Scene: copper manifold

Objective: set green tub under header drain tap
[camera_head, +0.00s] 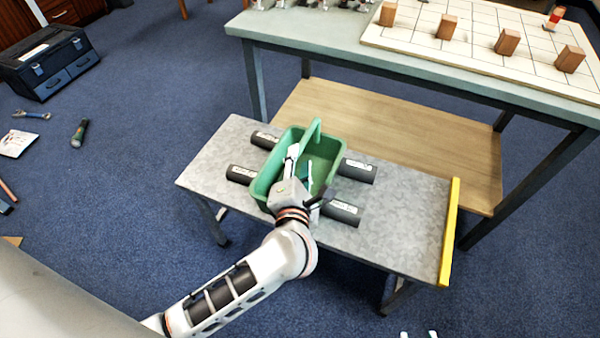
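The green tub (262,187) stands on a low grey bench, between black cylinders with white labels. Its raised green handle (313,133) crosses its top. My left gripper (299,165) reaches down over the tub, with its fingers on either side of the handle. I cannot tell whether they press on it. Two pale fingertips of my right gripper (418,334) show apart at the bottom edge, with nothing seen between them. I cannot make out the header drain tap; only small metallic fittings (318,4) show, cut off at the top edge.
The low bench (400,220) has a yellow strip (449,232) along its right end. Behind it stands a taller table (330,48) with a wooden lower shelf (400,145) and a gridded board with wooden blocks. A toolbox (50,62), torch and wrench lie on the blue carpet.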

